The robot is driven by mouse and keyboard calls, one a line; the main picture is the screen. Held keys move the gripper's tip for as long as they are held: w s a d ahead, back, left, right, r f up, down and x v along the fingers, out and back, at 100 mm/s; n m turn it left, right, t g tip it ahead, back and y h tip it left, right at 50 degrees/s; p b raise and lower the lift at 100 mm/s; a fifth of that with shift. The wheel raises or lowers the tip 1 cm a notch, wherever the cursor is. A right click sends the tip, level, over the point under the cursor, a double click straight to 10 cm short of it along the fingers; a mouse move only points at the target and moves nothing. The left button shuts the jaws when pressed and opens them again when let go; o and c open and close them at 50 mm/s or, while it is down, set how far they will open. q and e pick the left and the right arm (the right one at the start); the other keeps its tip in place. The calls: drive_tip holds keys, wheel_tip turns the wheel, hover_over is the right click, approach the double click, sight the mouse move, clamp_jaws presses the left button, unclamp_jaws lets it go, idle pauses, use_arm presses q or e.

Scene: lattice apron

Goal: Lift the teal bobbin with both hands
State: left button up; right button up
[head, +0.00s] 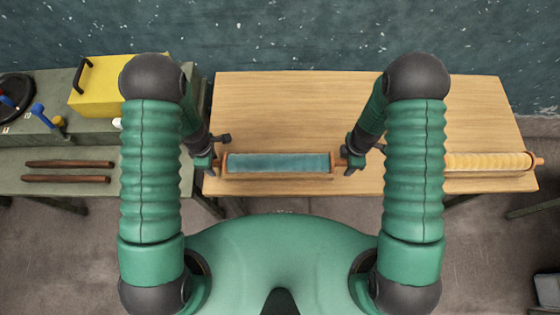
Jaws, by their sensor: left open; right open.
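The teal bobbin (278,162) lies level across the front part of the wooden table, with a thin orange-brown spindle end showing at each side. It appears to rest in a wooden cradle (278,177). My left gripper (216,163) is open at the bobbin's left spindle end. My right gripper (342,163) is open at the right spindle end. The dark fingers partly hide both ends, and I cannot tell whether they touch the spindle.
A yellow bobbin (487,161) lies to the right on the same wooden table (290,110), partly behind my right arm. A grey bench (60,155) at left holds a yellow case (100,98), two brown rods (68,171) and a blue-handled tool (42,114). The table's back is clear.

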use_arm(q)
drive_tip(key=shift+a+f, duration=0.1)
drive_tip(key=shift+a, duration=0.3)
drive_tip(key=c, duration=0.8)
use_arm(e)
drive_tip(key=shift+a+r, duration=0.1)
drive_tip(key=shift+a, duration=0.3)
drive_tip(key=c, duration=0.8)
use_arm(q)
clamp_jaws()
use_arm(e)
clamp_jaws()
use_arm(q)
drive_tip(key=shift+d, duration=0.15)
use_arm(e)
drive_tip(key=shift+d, duration=0.15)
drive_tip(key=shift+w, duration=0.1)
